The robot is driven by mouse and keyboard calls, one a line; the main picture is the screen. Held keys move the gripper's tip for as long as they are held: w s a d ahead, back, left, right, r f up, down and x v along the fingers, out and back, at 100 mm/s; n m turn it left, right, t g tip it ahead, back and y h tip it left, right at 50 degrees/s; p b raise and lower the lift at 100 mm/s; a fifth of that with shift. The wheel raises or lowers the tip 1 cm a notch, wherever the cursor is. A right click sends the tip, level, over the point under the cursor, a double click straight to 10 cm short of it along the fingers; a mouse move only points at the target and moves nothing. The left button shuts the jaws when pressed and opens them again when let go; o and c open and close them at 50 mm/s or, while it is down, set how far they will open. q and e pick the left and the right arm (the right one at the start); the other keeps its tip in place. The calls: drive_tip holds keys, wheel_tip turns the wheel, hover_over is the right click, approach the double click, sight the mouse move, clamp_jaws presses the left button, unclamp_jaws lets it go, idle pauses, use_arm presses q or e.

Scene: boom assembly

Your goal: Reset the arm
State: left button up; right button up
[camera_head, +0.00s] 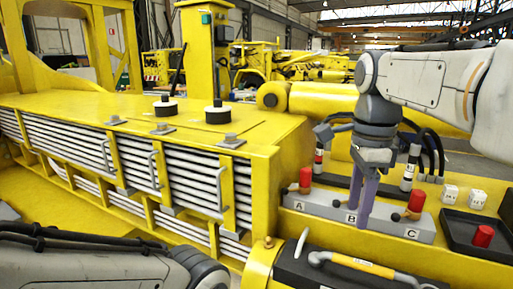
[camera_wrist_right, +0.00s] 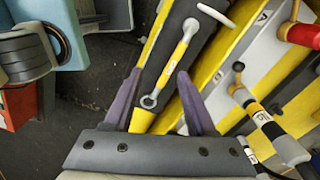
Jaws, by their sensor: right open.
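A grey block (camera_head: 325,206) marked A, B and C stands on the yellow machine at the right of the head view. A red-topped part (camera_head: 305,179) stands at A and another (camera_head: 416,199) at C. My right gripper (camera_head: 358,220) points down at B, its purple fingers hiding part of that place. In the right wrist view my gripper (camera_wrist_right: 158,76) is open, with nothing held between its fingers. A yellow-handled wrench (camera_wrist_right: 182,52) shows beyond and between the fingers there. In the head view the wrench (camera_head: 352,263) lies on a dark surface in front of the block. My left gripper is out of view.
A black tray (camera_head: 455,240) with a red cap (camera_head: 483,236) in it is at the right edge. Black hoses (camera_head: 432,150) rise behind my right gripper. A long yellow housing (camera_head: 265,155) fills the left.

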drive_tip(key=s+a+f+n+b, duration=0.2)
drive_tip(key=s+a+f+n, duration=0.2)
drive_tip(key=s+f+n, duration=0.2)
drive_tip(key=s+a+f+n+b, duration=0.3)
drive_tip(key=s+a+f+n, duration=0.2)
drive_tip(key=f+n, duration=0.6)
drive_tip(key=s+a+f+n+y+b, duration=0.1)
drive_tip(key=s+a+f+n+b, duration=0.1)
drive_tip(key=s+a+f+n, duration=0.3)
wheel_tip(320, 180, down, 5)
drive_tip(key=s+n, duration=0.2)
drive_tip(key=n, duration=0.2)
drive_tip(key=shift+s+b, duration=0.25)
drive_tip(key=shift+b, duration=0.05)
drive_tip(key=shift+f, duration=0.1)
